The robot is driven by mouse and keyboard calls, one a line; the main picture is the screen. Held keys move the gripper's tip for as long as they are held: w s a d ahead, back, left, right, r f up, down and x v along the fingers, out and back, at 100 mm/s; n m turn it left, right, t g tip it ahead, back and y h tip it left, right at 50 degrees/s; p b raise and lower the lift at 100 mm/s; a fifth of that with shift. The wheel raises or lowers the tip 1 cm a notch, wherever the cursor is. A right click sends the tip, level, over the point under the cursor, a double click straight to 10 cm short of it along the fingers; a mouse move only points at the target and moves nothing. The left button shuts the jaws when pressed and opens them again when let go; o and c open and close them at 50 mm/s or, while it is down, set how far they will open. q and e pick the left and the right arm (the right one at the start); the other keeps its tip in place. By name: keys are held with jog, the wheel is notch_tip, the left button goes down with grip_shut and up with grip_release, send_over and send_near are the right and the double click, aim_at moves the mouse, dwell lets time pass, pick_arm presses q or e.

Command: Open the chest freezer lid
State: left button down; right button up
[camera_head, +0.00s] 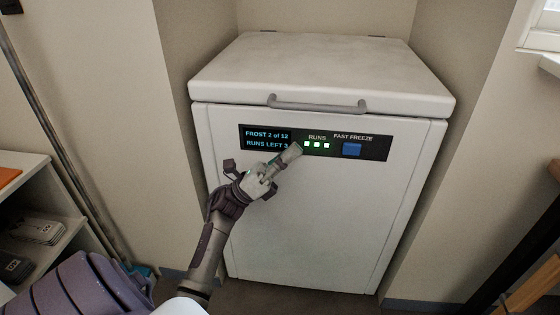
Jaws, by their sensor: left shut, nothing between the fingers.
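The white chest freezer (320,210) stands in an alcove. Its lid (310,68) is closed flat on the body, with a grey bar handle (316,105) along the front edge. A black panel (376,148) on the front shows "FROST 2 of 12", "RUNS LEFT 3", several green lights (317,145) and a blue button (352,149) under "FAST FREEZE". My left gripper (292,153) is shut and empty. Its tips are in front of the panel's lower middle, below the handle, covering part of the text; I cannot tell whether they touch. My right gripper is not in view.
Alcove walls stand close on both sides of the freezer. A shelf unit (42,205) with boxes is at the left edge. A dark post (520,250) and a wooden piece (535,290) are at the lower right. The lid's top is bare.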

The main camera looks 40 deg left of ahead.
pick_arm(q)
jog(key=r, duration=0.1)
jog(key=w+d+r, duration=0.1)
jog(key=r, duration=0.1)
jog(key=w+r, duration=0.1)
jog(key=r, duration=0.1)
jog(key=shift+w+d+r, duration=0.1)
jog(key=shift+w+d, duration=0.05)
jog(key=shift+d, duration=0.25)
jog(key=shift+w+r, duration=0.15)
jog(key=shift+r, duration=0.55)
